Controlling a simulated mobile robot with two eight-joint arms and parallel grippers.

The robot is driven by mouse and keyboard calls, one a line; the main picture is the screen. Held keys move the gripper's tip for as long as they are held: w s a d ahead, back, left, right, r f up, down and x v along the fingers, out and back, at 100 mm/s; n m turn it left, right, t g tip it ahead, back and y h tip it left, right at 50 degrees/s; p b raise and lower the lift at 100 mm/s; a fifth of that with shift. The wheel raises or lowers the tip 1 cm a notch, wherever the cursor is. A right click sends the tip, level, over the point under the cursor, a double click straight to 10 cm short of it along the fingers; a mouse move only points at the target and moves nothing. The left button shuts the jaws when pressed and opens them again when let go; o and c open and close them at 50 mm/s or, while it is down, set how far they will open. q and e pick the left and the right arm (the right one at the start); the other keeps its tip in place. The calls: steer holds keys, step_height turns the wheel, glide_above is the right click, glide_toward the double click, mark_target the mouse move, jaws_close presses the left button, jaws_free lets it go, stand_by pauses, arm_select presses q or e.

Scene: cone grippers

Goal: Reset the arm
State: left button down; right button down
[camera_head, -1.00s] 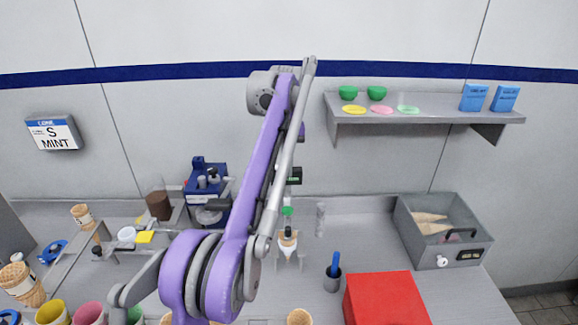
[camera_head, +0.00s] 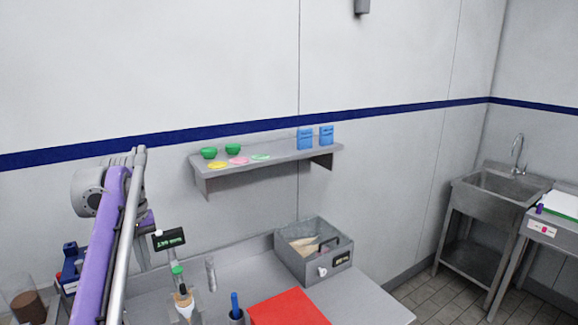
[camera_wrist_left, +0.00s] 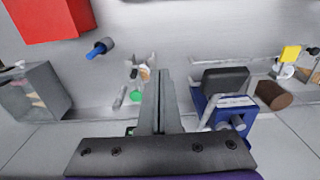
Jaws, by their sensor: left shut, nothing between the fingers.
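My left arm (camera_head: 104,243), purple with a grey rod and grey joint, rises at the left of the head view. It hides part of the counter behind it. My left gripper (camera_wrist_left: 160,78) shows in the left wrist view as two grey fingers lying together, shut and empty. Its fingers are above the counter, between a white-and-tan cone in a stand and a blue machine (camera_wrist_left: 226,112). The cone (camera_head: 184,304) also shows at the bottom of the head view. My right gripper is in neither current view.
A grey shelf (camera_head: 265,162) with green bowls and blue boxes is on the wall. Below it are a grey bin (camera_head: 313,268) and a red box (camera_head: 290,308) on the counter. A metal sink (camera_head: 490,190) stands at the right. Floor shows between counter and sink.

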arm_select(q)
steer(key=s+d+f+m+t, duration=0.3)
steer(key=s+d+f, duration=0.4)
steer(key=s+d, duration=0.5)
steer(key=s+d+f+m+t, duration=0.3)
steer(key=s+f, duration=1)
steer(key=f, duration=0.1)
steer(key=shift+s+d+f, duration=0.15)
steer(key=shift+s+d, duration=0.2)
steer(key=shift+s, duration=0.05)
steer(key=shift+a, duration=0.1)
